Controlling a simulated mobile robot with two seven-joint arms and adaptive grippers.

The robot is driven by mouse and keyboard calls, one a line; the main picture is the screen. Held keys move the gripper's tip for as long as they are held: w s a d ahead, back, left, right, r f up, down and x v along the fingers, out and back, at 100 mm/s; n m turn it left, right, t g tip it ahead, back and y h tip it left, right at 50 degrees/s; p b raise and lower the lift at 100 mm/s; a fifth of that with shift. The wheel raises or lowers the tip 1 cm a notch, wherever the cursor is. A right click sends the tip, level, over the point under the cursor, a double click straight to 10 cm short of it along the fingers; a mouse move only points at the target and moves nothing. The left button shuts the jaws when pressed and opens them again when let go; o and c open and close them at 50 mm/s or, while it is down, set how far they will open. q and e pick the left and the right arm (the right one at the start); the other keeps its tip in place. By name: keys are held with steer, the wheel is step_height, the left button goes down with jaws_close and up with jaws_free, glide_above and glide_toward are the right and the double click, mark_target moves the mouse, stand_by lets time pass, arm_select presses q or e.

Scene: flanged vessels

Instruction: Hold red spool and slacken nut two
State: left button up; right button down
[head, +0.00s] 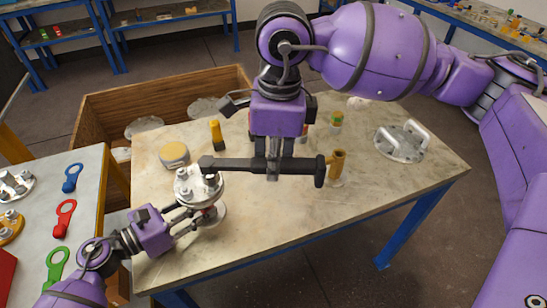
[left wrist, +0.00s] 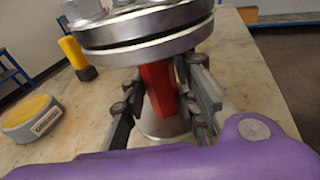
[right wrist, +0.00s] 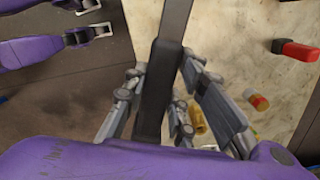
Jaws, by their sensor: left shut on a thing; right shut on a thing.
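The red spool (left wrist: 158,88) stands upright on the table with a grey metal flange (head: 198,187) on top and a round metal foot below. My left gripper (head: 195,215) is shut around its red neck; the fingers also show in the left wrist view (left wrist: 165,108). Nuts (head: 184,174) sit on the flange. My right gripper (head: 273,165) is shut on a dark long-handled tool (head: 235,164), held level. The tool's left end is over the flange's back edge. I cannot tell whether it is seated on a nut, nor which nut is two.
On the table (head: 280,220) are a yellow-topped tin (head: 174,153), a yellow-handled tool (head: 217,133), a brass cylinder (head: 337,165) and a plate with two handles (head: 400,142). A wooden crate (head: 170,95) is behind. A side table (head: 85,190) holds blue, red and green ring-ended pieces.

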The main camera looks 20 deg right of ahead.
steer(key=shift+f, duration=0.15)
steer(key=shift+f, duration=1)
steer(key=w+r+n, duration=0.5)
steer(key=w, duration=0.1)
steer(key=shift+d, duration=0.45)
stand_by(1.0)
arm_select(q)
steer(key=o, duration=1.1)
